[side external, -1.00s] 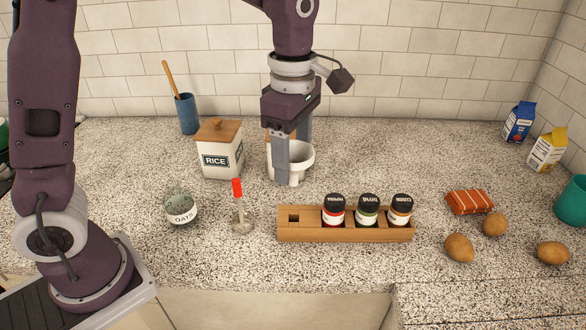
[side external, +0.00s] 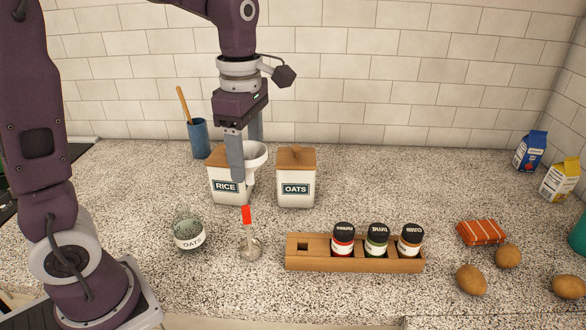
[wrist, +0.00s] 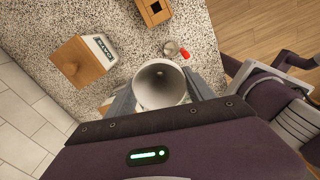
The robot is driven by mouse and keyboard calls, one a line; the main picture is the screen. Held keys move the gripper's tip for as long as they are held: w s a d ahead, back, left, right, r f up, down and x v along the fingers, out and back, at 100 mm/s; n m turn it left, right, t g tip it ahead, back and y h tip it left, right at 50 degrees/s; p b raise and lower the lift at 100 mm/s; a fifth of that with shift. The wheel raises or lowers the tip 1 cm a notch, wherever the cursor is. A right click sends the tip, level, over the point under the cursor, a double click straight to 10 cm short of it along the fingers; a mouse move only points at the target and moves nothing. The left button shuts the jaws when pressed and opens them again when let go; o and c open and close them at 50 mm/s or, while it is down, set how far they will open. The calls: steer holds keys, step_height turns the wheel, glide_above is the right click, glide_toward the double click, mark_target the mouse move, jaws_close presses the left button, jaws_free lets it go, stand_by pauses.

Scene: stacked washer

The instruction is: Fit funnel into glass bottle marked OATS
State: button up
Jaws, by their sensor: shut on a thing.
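The round clear glass bottle marked OATS (side external: 190,234) stands on the counter at the left front in the side view; I cannot make it out in the wrist view. My gripper (side external: 246,160) is shut on the white funnel (side external: 256,153), with a finger on each side. The funnel hangs above the counter, behind and to the right of the bottle, and overlaps the RICE canister in the side view. In the wrist view the funnel (wrist: 160,84) sits between the fingers, its wide mouth facing the camera. Its spout is hidden.
The RICE canister (side external: 221,187) and a square OATS canister (side external: 296,189) with wooden lids stand behind. A red-handled scoop (side external: 247,215) is right of the bottle. A wooden rack (side external: 306,265) holds several jars. Potatoes (side external: 471,279) and cartons (side external: 530,151) are far right.

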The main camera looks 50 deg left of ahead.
steer(key=s+a+n, duration=0.3)
steer(key=s+a, duration=0.5)
steer(key=s, duration=0.3)
steer(key=shift+s+a+f+n, duration=0.15)
steer(key=shift+a+f+n, duration=0.05)
steer(key=shift+a+n, duration=0.15)
steer(key=shift+f, duration=2.1)
steer(key=shift+f, duration=1.75)
steer(key=o, duration=1.3)
step_height(320, 180, up, 7)
steer(key=shift+r, duration=0.1)
